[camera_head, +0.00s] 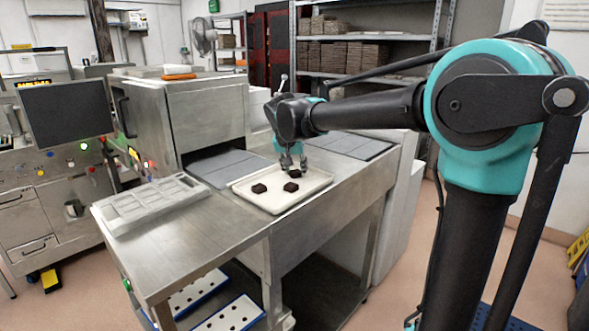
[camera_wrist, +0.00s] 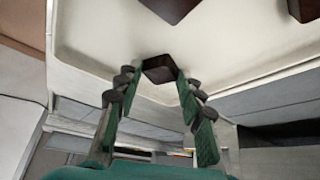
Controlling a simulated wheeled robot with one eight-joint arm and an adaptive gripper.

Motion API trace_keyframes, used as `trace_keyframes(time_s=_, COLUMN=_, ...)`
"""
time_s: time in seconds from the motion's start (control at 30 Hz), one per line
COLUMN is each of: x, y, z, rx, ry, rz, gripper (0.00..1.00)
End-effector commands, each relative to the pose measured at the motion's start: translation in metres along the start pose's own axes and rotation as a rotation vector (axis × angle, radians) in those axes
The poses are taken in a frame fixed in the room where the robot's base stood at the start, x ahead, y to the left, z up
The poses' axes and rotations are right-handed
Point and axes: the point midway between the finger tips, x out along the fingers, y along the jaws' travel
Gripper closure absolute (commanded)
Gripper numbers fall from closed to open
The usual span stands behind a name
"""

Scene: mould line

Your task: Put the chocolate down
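My gripper (camera_head: 294,167) points down over the back part of a cream tray (camera_head: 240,186). A dark brown chocolate (camera_head: 295,174) is between its fingertips, at or just above the tray floor; I cannot tell whether it touches. In the wrist view both green fingers of my gripper (camera_wrist: 160,76) close in on the sides of this chocolate (camera_wrist: 160,68). Two more chocolates lie on the tray, one at the left (camera_head: 259,188) and one nearer the middle (camera_head: 291,187). Both show partly at the top edge of the wrist view.
The tray stands on a steel table (camera_head: 190,240). A grey mould (camera_head: 150,203) lies to its left, and a steel machine (camera_head: 205,115) stands behind. Grey panels (camera_head: 350,144) lie behind the tray at the right. The front of the tray is bare.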

Motion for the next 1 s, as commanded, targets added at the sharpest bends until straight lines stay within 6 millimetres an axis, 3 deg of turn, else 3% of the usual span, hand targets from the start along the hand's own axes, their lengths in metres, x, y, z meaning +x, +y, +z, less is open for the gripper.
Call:
trace_keyframes(time_s=0.2, x=0.000, y=0.000, z=0.000, rx=0.000, ry=0.000, rz=0.000, gripper=0.40)
trace_keyframes(time_s=0.57, x=-0.006, y=0.000, z=-0.001, rx=0.000, ry=0.000, rz=0.000, gripper=0.40)
trace_keyframes(time_s=0.67, x=-0.019, y=0.000, z=-0.001, rx=-0.001, ry=0.000, rz=0.000, gripper=0.40)
trace_keyframes(time_s=1.0, x=-0.087, y=-0.001, z=0.000, rx=-0.002, ry=0.000, rz=-0.002, gripper=0.40)
